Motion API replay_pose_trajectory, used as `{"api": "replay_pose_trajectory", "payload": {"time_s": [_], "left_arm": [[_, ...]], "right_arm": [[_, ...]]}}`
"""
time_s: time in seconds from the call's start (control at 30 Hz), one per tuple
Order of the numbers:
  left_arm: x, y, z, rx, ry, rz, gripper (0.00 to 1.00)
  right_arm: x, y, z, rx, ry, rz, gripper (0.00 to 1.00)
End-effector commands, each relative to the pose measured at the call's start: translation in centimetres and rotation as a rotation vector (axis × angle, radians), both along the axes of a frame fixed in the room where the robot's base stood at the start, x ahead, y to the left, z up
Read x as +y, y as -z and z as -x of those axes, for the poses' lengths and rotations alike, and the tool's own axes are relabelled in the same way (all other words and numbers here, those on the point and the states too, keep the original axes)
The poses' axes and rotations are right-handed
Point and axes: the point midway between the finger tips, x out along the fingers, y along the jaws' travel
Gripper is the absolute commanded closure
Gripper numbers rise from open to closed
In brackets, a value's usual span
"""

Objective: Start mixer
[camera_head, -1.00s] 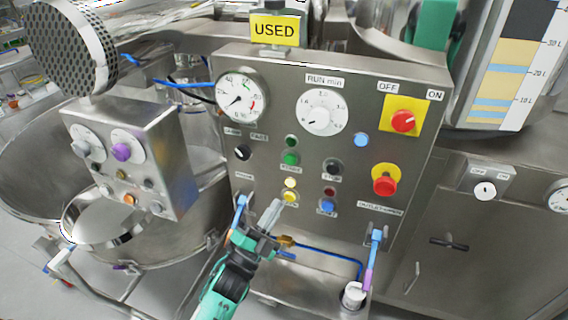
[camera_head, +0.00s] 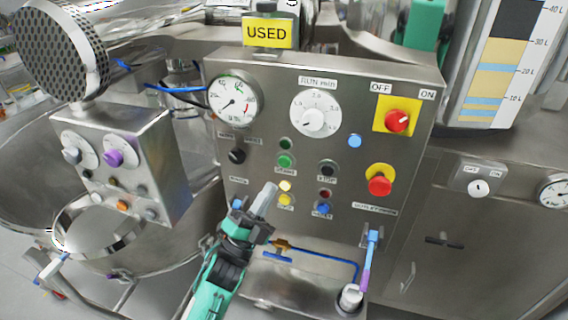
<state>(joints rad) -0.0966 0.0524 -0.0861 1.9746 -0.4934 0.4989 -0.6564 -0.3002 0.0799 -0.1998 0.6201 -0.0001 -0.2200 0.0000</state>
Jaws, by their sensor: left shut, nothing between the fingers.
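The mixer's steel control panel (camera_head: 345,100) faces me. It carries a green button (camera_head: 285,161) with a dark green lamp above it, and a black button (camera_head: 327,169) to the right. Below are a lit yellow lamp (camera_head: 285,186), a yellow button (camera_head: 286,200) and a blue button (camera_head: 322,208). A red rotary switch (camera_head: 397,121) on a yellow plate sits between OFF and ON labels. My left gripper (camera_head: 268,190) is shut and empty, its tips left of the yellow lamp and below the green button. Contact with the panel cannot be told. My right gripper is out of view.
A red mushroom button (camera_head: 380,184) sits on the panel's right side. A RUN min dial (camera_head: 316,114) and a gauge (camera_head: 233,99) are higher up. A smaller control box (camera_head: 140,150) stands left. Blue-handled valves and hoses lie below the panel.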

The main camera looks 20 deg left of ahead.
Motion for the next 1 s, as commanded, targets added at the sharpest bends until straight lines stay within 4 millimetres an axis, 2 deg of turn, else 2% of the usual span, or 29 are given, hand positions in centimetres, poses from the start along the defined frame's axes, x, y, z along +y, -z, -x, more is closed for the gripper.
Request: {"api": "replay_pose_trajectory", "payload": {"time_s": [0.2,0.43,0.6,1.0], "left_arm": [[-0.1,0.0,-3.3,-0.003,0.001,-0.001,1.00],[-0.2,0.1,-5.6,-0.001,-0.001,0.000,1.00],[-0.2,0.0,-6.3,0.000,0.000,0.000,1.00],[-0.2,0.0,-6.4,0.000,0.000,0.000,1.00]], "right_arm": [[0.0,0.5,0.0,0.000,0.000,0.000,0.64],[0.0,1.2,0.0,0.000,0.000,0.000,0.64],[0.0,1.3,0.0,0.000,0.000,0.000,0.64],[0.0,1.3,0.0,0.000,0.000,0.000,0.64]]}}
